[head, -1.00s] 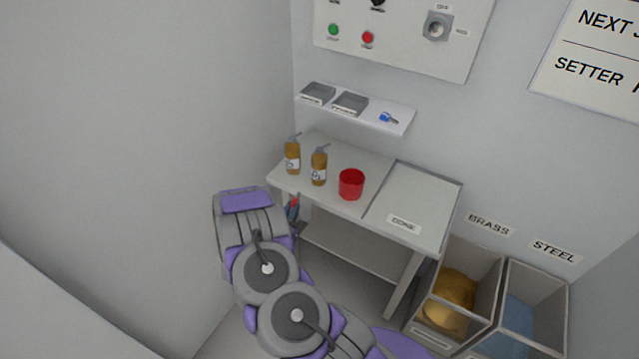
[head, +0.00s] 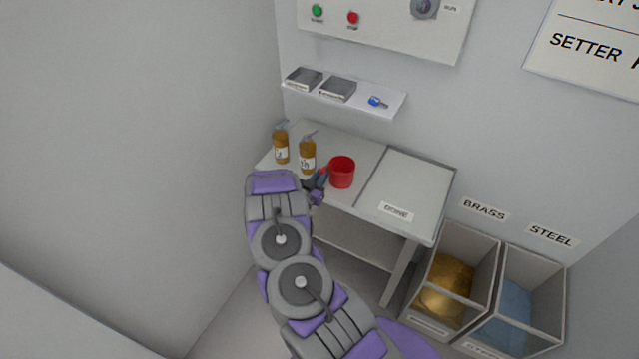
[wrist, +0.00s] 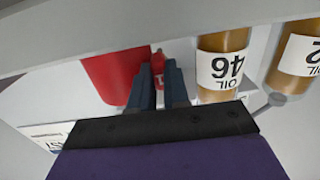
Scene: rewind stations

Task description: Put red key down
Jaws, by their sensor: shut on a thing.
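My gripper (head: 317,182) is at the front edge of the table, just left of the red cup (head: 342,173) and in front of the oil bottles. It is shut on the red key (head: 323,171), of which only a small red part shows. In the wrist view the red key (wrist: 158,62) shows between the two dark fingers of my gripper (wrist: 163,85), and the fingers hide most of it. The red cup (wrist: 112,75) is close beside the fingers there. I cannot tell whether the key touches the table.
Two oil bottles (head: 281,147) (head: 307,156) stand on the table (head: 363,150). The panel marked DONE (head: 415,185) is clear. A shelf (head: 345,104) above holds two grey trays and a blue key (head: 377,102). Brass (head: 466,240) and steel (head: 535,270) bins stand at right.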

